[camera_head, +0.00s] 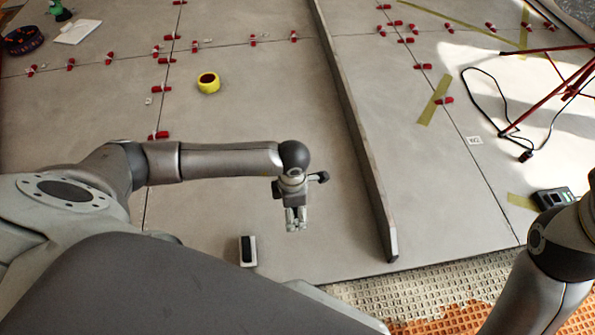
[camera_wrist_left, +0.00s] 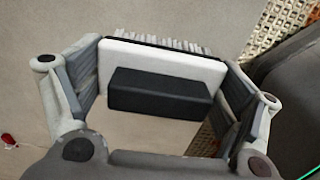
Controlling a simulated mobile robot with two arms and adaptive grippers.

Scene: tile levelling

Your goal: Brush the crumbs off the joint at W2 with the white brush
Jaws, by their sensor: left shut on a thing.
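My left gripper (camera_head: 295,228) is low over the grey tiles, left of the long bar. It is shut on the white brush (camera_wrist_left: 160,62), which shows in the left wrist view as a white plate with a black block and a row of grey bristles along its far edge. The fingers press on its two ends. In the head view the brush is mostly hidden by the gripper. A small label W2 (camera_head: 474,140) lies on the tiles at the right, beside a joint. Crumbs are too small to tell. My right gripper is out of view.
A long grey bar (camera_head: 352,120) lies between my left gripper and W2. A white block with a dark top (camera_head: 247,251) stands close to the gripper. A yellow tape roll (camera_head: 208,82), red clips, a black device (camera_head: 552,198) and a red tripod with cable (camera_head: 545,100) are around.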

